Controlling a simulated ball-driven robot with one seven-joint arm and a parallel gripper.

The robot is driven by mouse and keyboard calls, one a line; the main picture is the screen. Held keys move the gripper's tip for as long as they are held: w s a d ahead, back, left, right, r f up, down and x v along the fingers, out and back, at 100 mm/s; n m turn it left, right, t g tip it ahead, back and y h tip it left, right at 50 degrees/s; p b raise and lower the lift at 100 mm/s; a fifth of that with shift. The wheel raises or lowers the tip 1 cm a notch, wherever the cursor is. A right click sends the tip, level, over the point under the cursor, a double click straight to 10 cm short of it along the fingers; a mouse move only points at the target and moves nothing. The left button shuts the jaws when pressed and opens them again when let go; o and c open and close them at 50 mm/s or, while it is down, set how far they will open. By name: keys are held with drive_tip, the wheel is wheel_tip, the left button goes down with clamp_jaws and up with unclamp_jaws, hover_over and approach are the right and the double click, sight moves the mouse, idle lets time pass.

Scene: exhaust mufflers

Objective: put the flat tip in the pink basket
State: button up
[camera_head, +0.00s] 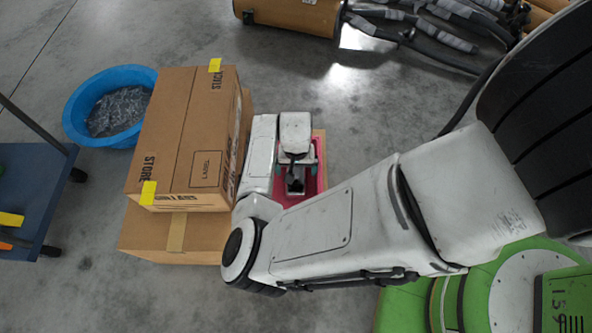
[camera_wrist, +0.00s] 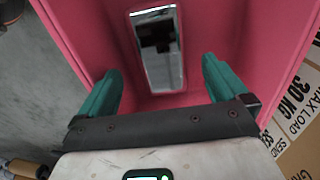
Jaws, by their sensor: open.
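The flat tip (camera_wrist: 149,76) is a shiny, rectangular chrome piece with a dark opening, seen inside the pink basket (camera_wrist: 270,38) in the wrist view. In the head view the tip (camera_head: 295,187) shows small and dark between my fingers, within the pink basket (camera_head: 318,185). My gripper (camera_wrist: 162,68) has two green fingers spread apart, one on each side of the tip in the wrist view, with visible gaps. In the head view my gripper (camera_head: 296,171) points down over the basket. My arm hides much of the basket there.
Stacked cardboard boxes (camera_head: 180,125) stand left of the basket, very close to my arm. A blue tub (camera_head: 78,113) with grey wrapping is behind them. A blue cart (camera_head: 35,185) is at far left. Exhaust pipes (camera_head: 420,35) lie at the top. Grey floor is open between.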

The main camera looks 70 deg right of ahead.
wheel_tip(320, 180, up, 8)
drive_tip(key=p, duration=0.2)
drive_tip(key=w+d+r+n+t+h, duration=0.2)
drive_tip(key=d+r+n+h, duration=0.3)
drive_tip(key=d+r, duration=1.05)
drive_tip(key=s+a+f+n+y, duration=0.1)
drive_tip(key=s+a+f+n, duration=0.1)
drive_tip(key=a, duration=0.7)
drive_tip(key=s+a+f+n+y, duration=0.2)
drive_tip(key=s+a+n, duration=0.1)
drive_tip(key=a, duration=0.7)
drive_tip(key=s+a+f+n+g+y, duration=0.1)
drive_tip(key=s+a+f+n, duration=0.2)
drive_tip(key=a, duration=0.6)
drive_tip(key=shift+s+a+n+y, duration=0.25)
drive_tip(key=shift+a+n+y, duration=0.05)
drive_tip(key=shift+a+y, duration=0.1)
